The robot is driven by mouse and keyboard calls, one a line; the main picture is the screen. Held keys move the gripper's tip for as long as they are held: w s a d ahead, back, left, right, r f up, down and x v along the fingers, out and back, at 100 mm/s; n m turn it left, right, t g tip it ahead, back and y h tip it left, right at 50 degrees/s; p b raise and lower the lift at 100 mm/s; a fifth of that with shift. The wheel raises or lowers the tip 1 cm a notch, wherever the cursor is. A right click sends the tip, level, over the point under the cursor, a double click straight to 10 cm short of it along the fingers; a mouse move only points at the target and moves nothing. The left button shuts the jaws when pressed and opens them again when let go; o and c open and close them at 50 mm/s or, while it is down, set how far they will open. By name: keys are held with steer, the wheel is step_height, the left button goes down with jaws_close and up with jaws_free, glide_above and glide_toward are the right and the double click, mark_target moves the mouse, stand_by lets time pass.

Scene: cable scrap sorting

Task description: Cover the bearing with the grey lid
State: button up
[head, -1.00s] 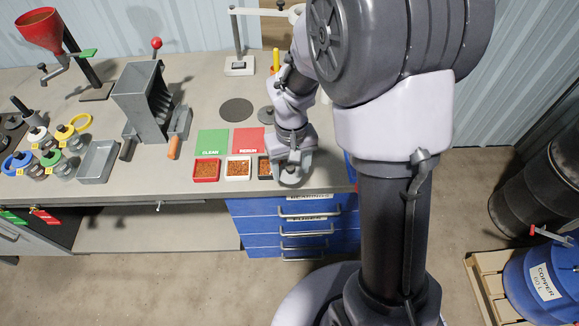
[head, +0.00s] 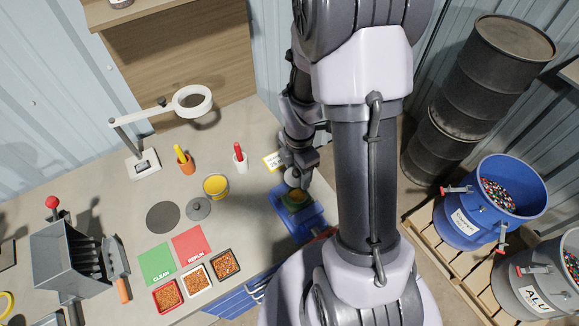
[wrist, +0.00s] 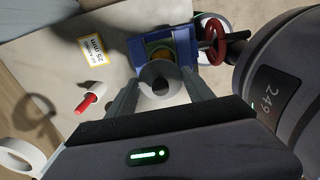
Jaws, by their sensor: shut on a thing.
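My gripper (wrist: 160,92) is shut on a round grey piece (wrist: 157,70) with a dark middle; it may be a lid, but I cannot tell surely. In the head view my gripper (head: 299,174) is above the blue fixture (head: 283,207) at the bench's right end. An orange and green round part (head: 296,199) sits in that fixture, partly hidden by my gripper; it also shows in the wrist view (wrist: 163,51). I cannot make out a bearing there. A dark grey lid with a knob (head: 199,208) lies on the bench beside a dark disc.
The fixture has a red handwheel (wrist: 213,39). A ring lamp (head: 192,100) stands behind. Granule trays (head: 225,264) line the front edge.

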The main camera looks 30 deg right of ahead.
steer(key=shift+s+f, duration=0.3)
steer(key=shift+s, duration=0.05)
steer(key=shift+s+f+b, duration=0.1)
steer(key=shift+f+b, duration=0.25)
steer(key=shift+b, duration=0.15)
step_height(320, 180, down, 8)
steer(key=b, duration=0.6)
steer(key=shift+w, duration=0.2)
steer(key=shift+d, duration=0.2)
steer(key=o, duration=1.5)
steer(key=shift+o, duration=0.2)
steer(key=shift+r, duration=0.1)
